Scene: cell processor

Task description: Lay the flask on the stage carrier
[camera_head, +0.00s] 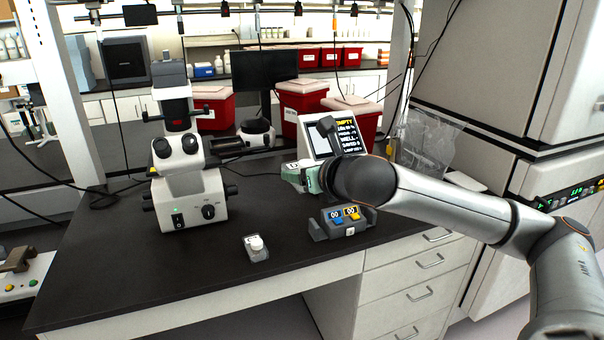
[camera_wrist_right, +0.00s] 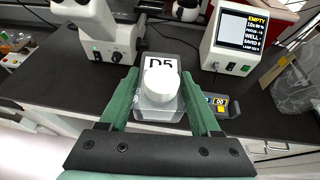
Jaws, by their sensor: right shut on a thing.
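My right gripper (camera_wrist_right: 165,100) has its green fingers on either side of a clear flask (camera_wrist_right: 160,113) with a white round cap and a "D5" label. The jaws are shut on this flask. In the head view the flask (camera_head: 292,174) shows partly at the tip of my right gripper (camera_head: 308,177), held above the bench; my wrist hides the rest. A microscope (camera_head: 190,170) stands to the left of it, with a dark stage part (camera_head: 230,146) reaching right. I cannot clearly make out the stage carrier. My left gripper is not in view.
A small grey block with a white round top (camera_head: 256,246) sits near the bench's front edge. A counter box (camera_head: 342,222) is under my right wrist. A monitor (camera_head: 318,143) reading "EMPTY" stands behind. Red bins (camera_head: 303,102) are at the back. Bare bench (camera_head: 120,260) lies front left.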

